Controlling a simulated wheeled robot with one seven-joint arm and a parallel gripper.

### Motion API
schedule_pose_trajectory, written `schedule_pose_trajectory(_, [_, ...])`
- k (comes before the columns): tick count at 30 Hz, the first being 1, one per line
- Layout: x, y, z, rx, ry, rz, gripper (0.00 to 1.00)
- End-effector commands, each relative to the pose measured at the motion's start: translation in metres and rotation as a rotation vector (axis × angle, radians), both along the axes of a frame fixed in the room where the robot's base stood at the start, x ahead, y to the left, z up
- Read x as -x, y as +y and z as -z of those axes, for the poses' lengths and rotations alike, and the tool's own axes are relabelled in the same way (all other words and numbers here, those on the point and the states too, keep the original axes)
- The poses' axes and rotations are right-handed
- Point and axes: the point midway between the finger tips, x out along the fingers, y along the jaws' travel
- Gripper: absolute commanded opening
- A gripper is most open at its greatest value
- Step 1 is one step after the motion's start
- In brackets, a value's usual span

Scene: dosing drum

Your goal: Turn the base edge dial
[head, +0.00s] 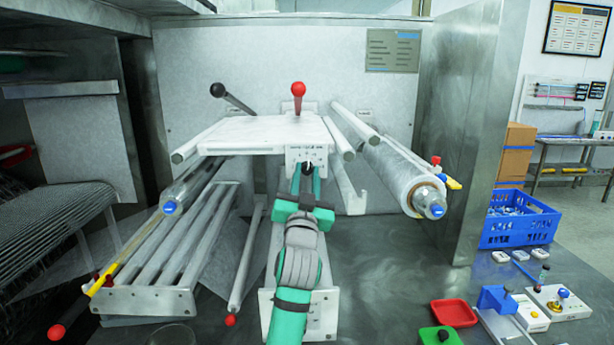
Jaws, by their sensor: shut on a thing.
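The dial (307,167) is a small dark knob on the white front panel (306,154) at the base edge of the white machine bed (255,134). My gripper (307,176) reaches up to the panel from below and is shut on the dial. The fingers hide most of the dial, so its pointer cannot be read. Small dark markings show on the panel above the dial.
A film roll (398,176) lies to the right and a roller rack (165,265) to the left. Red and black ball levers (298,89) rise behind. A blue crate (518,220), red tray (454,313) and small devices stand at the right.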

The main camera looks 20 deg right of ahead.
Motion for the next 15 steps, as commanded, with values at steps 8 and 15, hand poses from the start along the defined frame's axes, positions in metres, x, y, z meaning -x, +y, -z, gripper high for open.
schedule_pose_trajectory(8, [-0.0009, 0.0031, -0.0004, -0.165, -0.046, -0.002, 0.03])
schedule_pose_trajectory(15, [-0.0009, 0.0019, 0.0002, -0.243, -0.067, -0.001, 0.03])
